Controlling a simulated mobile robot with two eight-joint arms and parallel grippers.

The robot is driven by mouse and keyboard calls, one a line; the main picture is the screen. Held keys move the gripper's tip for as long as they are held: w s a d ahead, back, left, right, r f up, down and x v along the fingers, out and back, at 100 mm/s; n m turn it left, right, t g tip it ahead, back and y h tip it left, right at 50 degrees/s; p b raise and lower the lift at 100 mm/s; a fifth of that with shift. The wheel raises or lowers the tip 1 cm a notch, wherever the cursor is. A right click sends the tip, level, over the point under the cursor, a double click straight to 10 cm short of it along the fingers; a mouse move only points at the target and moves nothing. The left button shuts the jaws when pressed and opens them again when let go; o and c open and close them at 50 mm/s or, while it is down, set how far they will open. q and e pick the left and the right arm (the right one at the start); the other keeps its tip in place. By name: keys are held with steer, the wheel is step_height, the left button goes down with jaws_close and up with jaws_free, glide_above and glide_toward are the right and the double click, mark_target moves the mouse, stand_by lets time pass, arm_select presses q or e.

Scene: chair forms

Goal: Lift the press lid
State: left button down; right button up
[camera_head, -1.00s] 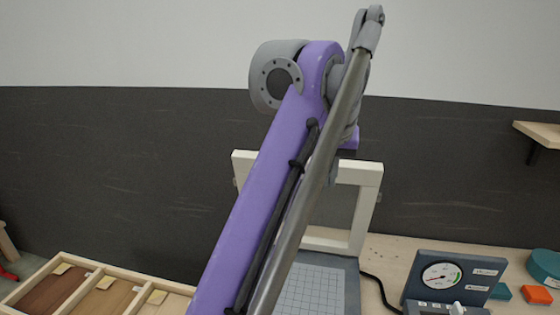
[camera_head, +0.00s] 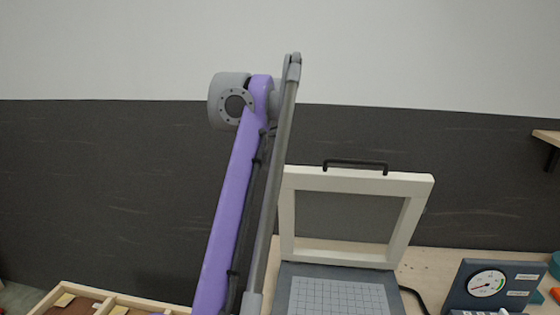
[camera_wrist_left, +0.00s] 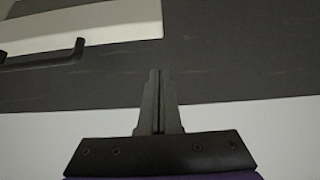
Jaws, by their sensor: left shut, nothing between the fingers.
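The press lid (camera_head: 418,195) is a cream rectangular frame. It stands raised, close to upright, behind the press base (camera_head: 277,300) with its gridded plate (camera_head: 340,296). A black bar handle (camera_head: 355,163) is on its top edge. The handle also shows at the upper left of the left wrist view (camera_wrist_left: 42,56), beside the lid's pale edge (camera_wrist_left: 90,25). My left gripper (camera_wrist_left: 160,75) is shut and empty, apart from the handle. My purple arm crosses the head view left of the lid, and no gripper fingers show there. My right gripper is not in view.
A gauge box (camera_head: 488,284) stands to the right of the press, with a black cable (camera_head: 415,294) between them. A wooden divided tray (camera_head: 60,290) is at the lower left. A wall shelf (camera_head: 546,137) is at the right edge. A dark wall band lies behind.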

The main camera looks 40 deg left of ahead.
arm_select(q)
steer(key=w+a+f, duration=0.1)
steer(key=f, duration=0.1)
steer(key=w+a+f+b, duration=0.1)
steer(key=f, duration=0.1)
steer(key=w+a+f+b, duration=0.1)
steer(key=f, duration=0.1)
steer(key=shift+w+f, duration=0.3)
steer(key=shift+f, duration=0.05)
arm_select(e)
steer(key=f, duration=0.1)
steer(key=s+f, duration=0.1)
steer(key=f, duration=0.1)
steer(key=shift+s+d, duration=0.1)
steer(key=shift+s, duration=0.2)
arm_select(q)
steer(key=shift+s+d, duration=0.1)
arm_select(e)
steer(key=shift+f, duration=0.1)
